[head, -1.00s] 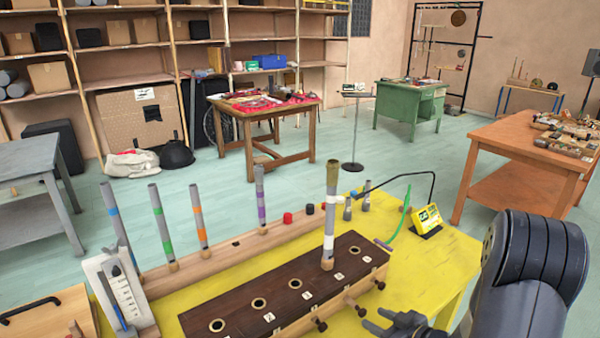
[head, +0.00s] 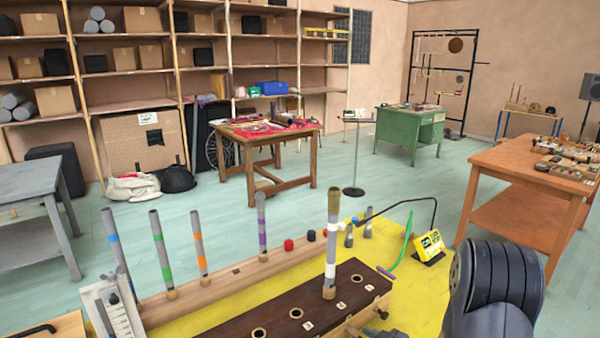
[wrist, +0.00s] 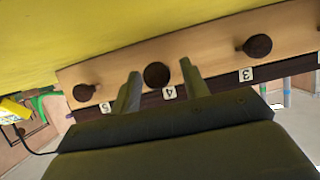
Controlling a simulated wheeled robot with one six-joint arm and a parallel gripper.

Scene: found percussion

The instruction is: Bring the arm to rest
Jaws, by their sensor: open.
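My arm shows at the lower right of the head view. My gripper (head: 385,333) is only partly visible at the bottom edge there, beside the front of a dark-topped wooden block (head: 350,270). In the wrist view my gripper (wrist: 160,76) is open, its two fingers apart with a dark round knob (wrist: 157,75) seen between them. Nothing is held. I cannot tell whether the fingers touch the block.
A wooden rail (head: 225,280) behind the block holds several colour-banded tubes. A white gauge-like stand (head: 115,308) is at lower left. The yellow tabletop (head: 420,300) carries a small yellow device (head: 430,246). An orange table (head: 530,172) stands right; open floor lies beyond.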

